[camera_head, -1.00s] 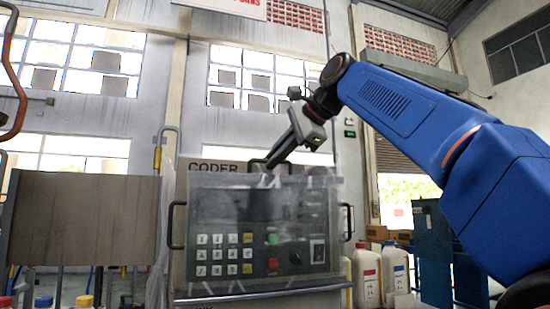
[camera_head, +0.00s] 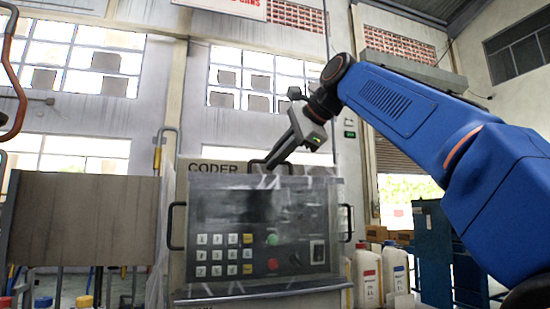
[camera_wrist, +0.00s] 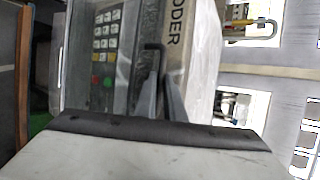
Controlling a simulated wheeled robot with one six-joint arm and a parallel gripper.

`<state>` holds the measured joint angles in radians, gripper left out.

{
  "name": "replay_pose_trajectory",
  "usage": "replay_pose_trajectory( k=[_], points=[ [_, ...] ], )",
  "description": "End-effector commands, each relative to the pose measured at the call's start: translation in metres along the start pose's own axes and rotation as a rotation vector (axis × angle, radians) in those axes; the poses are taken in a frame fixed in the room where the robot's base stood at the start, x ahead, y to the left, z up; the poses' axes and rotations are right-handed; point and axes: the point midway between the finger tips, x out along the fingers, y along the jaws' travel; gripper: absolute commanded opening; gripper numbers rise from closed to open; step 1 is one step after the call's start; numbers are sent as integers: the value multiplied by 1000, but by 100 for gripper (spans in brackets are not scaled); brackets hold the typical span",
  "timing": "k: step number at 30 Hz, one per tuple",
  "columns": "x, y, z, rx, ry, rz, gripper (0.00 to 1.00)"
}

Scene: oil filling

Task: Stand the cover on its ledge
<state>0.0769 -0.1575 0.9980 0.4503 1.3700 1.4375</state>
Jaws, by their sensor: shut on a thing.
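The cover (camera_head: 332,197) is a clear, hazy pane with a dark handle (camera_head: 257,163) at its top. It stands upright in front of the grey coder panel with its keypad and buttons, and these show through it. My gripper (camera_head: 268,167) is shut on the handle from above. In the wrist view, the fingers of my gripper (camera_wrist: 158,98) close around the dark handle (camera_wrist: 153,46). The ledge (camera_head: 262,292) is a pale strip below the panel. The cover's lower edge is close to it; I cannot tell whether they touch.
White jugs (camera_head: 366,275) stand right of the coder. A blue cabinet (camera_head: 432,255) is farther right. A brown board (camera_head: 83,220) stands at the left, with bottles (camera_head: 43,302) below it. Black side handles (camera_head: 176,226) stick out from the coder.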

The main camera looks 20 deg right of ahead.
Motion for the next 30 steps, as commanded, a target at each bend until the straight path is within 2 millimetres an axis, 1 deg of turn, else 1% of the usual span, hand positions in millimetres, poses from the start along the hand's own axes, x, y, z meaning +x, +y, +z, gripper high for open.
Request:
replay_pose_trajectory(
  k=[8, 9, 11, 19, 23, 26, 30],
  points=[
    [-1, 0, 0, 0, 0, -2, 0],
    [-1, 0, 0, 0, 0, -2, 16],
    [-1, 0, 0, 0, 0, -2, 30],
    [0, 0, 0, 0, 0, 0, 31],
    [-5, 0, 0, 0, 1, -1, 31],
    [-17, -1, -1, 1, 3, -2, 31],
    [-40, -1, -1, 1, 3, -5, 31]
  ],
)
